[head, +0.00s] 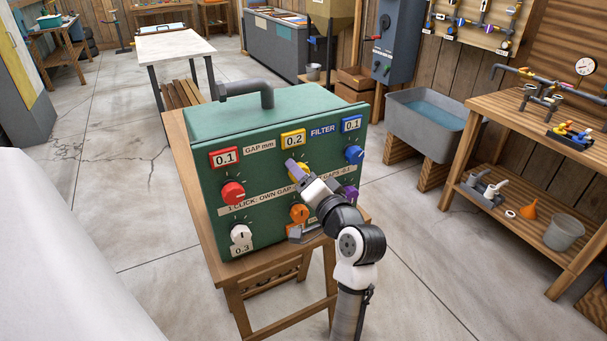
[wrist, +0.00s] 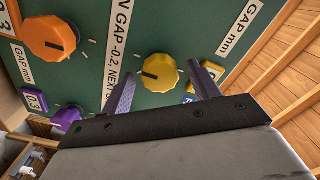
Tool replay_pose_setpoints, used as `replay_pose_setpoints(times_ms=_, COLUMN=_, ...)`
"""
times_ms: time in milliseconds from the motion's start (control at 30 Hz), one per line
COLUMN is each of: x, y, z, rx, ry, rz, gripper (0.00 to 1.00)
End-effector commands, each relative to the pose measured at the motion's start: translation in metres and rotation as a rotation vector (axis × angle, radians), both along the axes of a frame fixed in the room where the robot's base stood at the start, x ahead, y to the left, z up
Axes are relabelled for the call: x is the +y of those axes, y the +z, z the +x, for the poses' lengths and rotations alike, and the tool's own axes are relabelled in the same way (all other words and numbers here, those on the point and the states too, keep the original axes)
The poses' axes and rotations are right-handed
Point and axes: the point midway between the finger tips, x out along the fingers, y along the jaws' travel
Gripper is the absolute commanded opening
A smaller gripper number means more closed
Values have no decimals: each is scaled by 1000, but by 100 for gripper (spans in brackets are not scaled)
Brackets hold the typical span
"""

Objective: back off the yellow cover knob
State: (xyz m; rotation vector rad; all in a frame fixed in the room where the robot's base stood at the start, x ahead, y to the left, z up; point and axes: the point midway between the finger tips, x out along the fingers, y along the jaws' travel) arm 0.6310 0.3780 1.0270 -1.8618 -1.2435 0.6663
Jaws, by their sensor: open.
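A green panel box (head: 208,185) with a grey handle stands on a wooden stand. In the wrist view the yellow knob (wrist: 158,72), with a dark pointer mark, shows on the panel between my two purple fingertips. My gripper (wrist: 164,84) is open, with one finger to each side of the knob. I cannot tell how deep the fingers reach or whether they touch it. In the head view my gripper (head: 298,171) is in front of the panel below the yellow 0.2 label (head: 293,138) and hides the yellow knob.
Other knobs are close by: red (head: 233,193), blue (head: 354,154), white (head: 241,235), orange (head: 299,213) and purple (head: 351,193). A grey water trough (head: 426,125) and a wooden workbench (head: 540,125) stand to the right.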

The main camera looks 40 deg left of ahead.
Motion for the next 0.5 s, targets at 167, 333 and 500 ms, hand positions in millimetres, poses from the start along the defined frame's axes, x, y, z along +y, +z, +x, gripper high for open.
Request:
replay_pose_setpoints(times_ms=167, x=2, y=0, z=1, rx=0, ry=-1, rz=1, gripper=61)
replay_pose_setpoints(times_ms=333, x=2, y=0, z=1, rx=-1, ry=0, rz=1, gripper=55)
replay_pose_setpoints(times_ms=500, x=1, y=0, z=1, rx=-1, ry=0, rz=1, gripper=32)
